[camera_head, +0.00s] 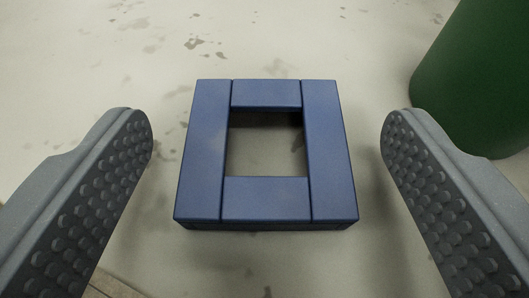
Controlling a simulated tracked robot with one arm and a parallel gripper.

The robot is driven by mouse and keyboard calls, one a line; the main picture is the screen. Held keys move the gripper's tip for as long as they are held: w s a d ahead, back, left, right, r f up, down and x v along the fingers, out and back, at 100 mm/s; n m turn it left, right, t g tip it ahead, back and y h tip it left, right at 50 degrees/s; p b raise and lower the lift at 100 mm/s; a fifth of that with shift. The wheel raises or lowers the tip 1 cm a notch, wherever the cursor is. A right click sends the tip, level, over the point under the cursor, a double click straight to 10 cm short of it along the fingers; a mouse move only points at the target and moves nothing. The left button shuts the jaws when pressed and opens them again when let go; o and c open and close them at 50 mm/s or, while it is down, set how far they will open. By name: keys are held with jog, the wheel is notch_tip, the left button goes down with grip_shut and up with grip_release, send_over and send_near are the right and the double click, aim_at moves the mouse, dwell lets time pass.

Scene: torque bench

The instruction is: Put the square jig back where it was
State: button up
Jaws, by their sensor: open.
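The square jig (207,155) is a blue square frame made of bars around an open square hole. It lies flat on a pale, stained surface in the middle of the view. My gripper (267,135) is open, with one grey studded finger on each side of the jig. There is a gap between each finger and the jig, and neither touches it. The surface shows through the jig's hole.
A dark green rounded object (480,80) stands at the upper right, close beyond the right finger, and is cut off by the picture edge. The pale surface (300,35) behind the jig is clear. A brown edge strip (112,287) shows at the bottom left.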

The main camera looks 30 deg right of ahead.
jog(key=p+v, duration=0.1)
jog(key=v, duration=0.8)
jog(key=shift+s+r+p, duration=0.2)
jog(key=shift+p, duration=0.2)
jog(key=shift+a, duration=0.1)
jog(key=w+a+r+n+t+y, duration=0.1)
jog(key=w+a+r, duration=0.2)
jog(key=a+r, duration=0.6)
jog(key=w+a+r+n+t, duration=0.1)
jog(key=w+a+r, duration=0.25)
jog(key=r, duration=0.85)
jog(key=s+a+r+n+y, duration=0.1)
jog(key=s+a+r, duration=0.2)
jog(key=a+r, duration=0.3)
jog(key=s+a+r+n+t+y, duration=0.1)
jog(key=s+a+r+y, duration=0.1)
jog(key=s+a+r, duration=0.2)
jog(key=s+a+r+n+y, duration=0.1)
jog(key=s+a+r, duration=0.3)
jog(key=a+r, duration=0.6)
jog(key=shift+r+y, duration=0.45)
jog(key=shift+y, duration=0.05)
notch_tip(320, 180, up, 6)
jog(key=p, duration=0.6)
jog(key=shift+f, duration=0.1)
